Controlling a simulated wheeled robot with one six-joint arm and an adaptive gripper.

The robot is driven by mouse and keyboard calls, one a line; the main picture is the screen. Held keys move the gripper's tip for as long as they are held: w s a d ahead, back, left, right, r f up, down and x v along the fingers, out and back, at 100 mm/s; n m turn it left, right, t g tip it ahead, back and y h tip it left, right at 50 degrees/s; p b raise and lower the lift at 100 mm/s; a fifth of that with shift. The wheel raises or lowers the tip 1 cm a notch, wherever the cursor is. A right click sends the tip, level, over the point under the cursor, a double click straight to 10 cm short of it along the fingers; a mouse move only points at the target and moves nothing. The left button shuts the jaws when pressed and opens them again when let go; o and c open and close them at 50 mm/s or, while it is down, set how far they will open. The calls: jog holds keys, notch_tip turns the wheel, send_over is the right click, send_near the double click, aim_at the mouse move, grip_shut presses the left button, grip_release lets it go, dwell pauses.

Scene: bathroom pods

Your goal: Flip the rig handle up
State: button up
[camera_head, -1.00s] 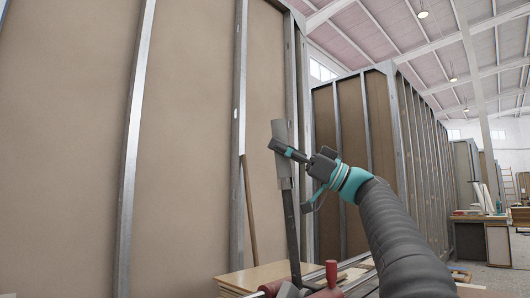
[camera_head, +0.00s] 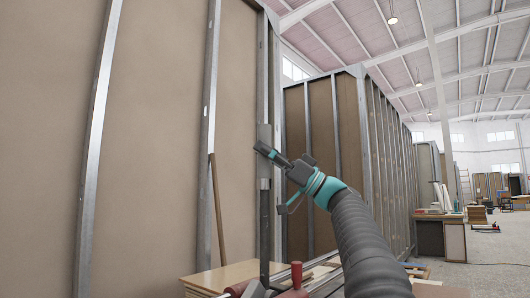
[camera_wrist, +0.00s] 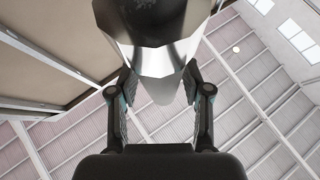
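The rig handle (camera_head: 265,225) is a tall grey metal bar with a wider flat upper end. In the head view it stands close to upright above the red clamps. In the wrist view its shiny wide end (camera_wrist: 150,25) hangs between my fingers and tapers toward the palm. My gripper (camera_head: 267,152) is at the upper part of the handle, tilted up to the left. In the wrist view my gripper (camera_wrist: 159,80) has its two fingers apart, one on each side of the handle. Ceiling shows between the pads lower down; contact at the tips is unclear.
Tan wall panels with metal studs (camera_head: 211,90) stand behind and left of the handle. Stacked boards (camera_head: 225,278) and a red clamp (camera_head: 296,275) lie below. A workbench (camera_head: 440,235) and open floor are farther right.

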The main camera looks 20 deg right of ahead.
jog(key=shift+f, duration=0.1)
jog(key=v, duration=1.2)
dwell(0.4)
